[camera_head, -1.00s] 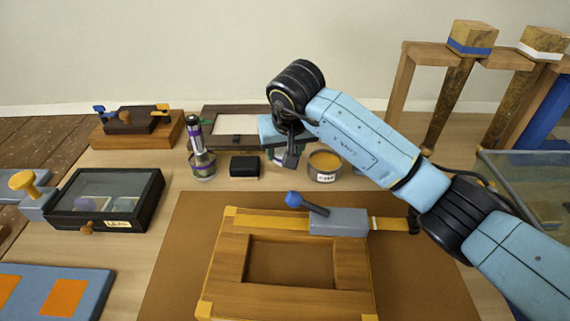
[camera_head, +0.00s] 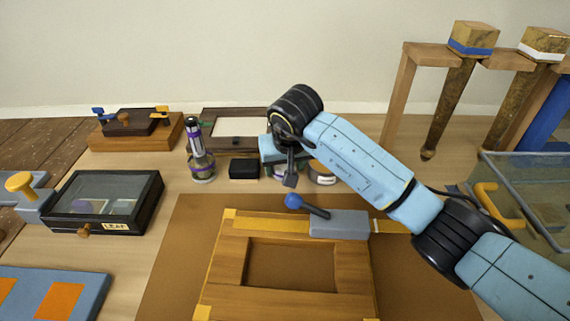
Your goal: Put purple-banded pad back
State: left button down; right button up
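A slim upright piece with a purple band (camera_head: 194,138), apparently the purple-banded pad, stands in a small round purple-ringed pot (camera_head: 202,168) at the back left of the worktop. My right gripper (camera_head: 290,180) hangs downward to the right of it, over the back of the worktop, clear of the pad. It is beside and partly in front of a round labelled tin (camera_head: 322,172). Only one dark finger shows clearly, so its opening cannot be told. Whatever is behind the wrist is hidden. My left gripper is out of view.
A wooden frame (camera_head: 225,266) with a blue-knobbed grey clamp (camera_head: 340,224) lies on a brown mat (camera_head: 170,270) in front. A black block (camera_head: 244,168) sits between pot and gripper. A glass-lidded box (camera_head: 150,200) stands left, a glass case (camera_head: 535,190) right.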

jog(key=shift+r, duration=0.1)
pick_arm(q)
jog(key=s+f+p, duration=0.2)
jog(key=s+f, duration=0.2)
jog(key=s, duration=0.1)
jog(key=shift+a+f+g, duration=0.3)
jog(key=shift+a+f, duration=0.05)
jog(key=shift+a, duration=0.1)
pick_arm(e)
jog(key=v, duration=1.2)
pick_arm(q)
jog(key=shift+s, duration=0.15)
pick_arm(e)
jog(key=shift+s, duration=0.15)
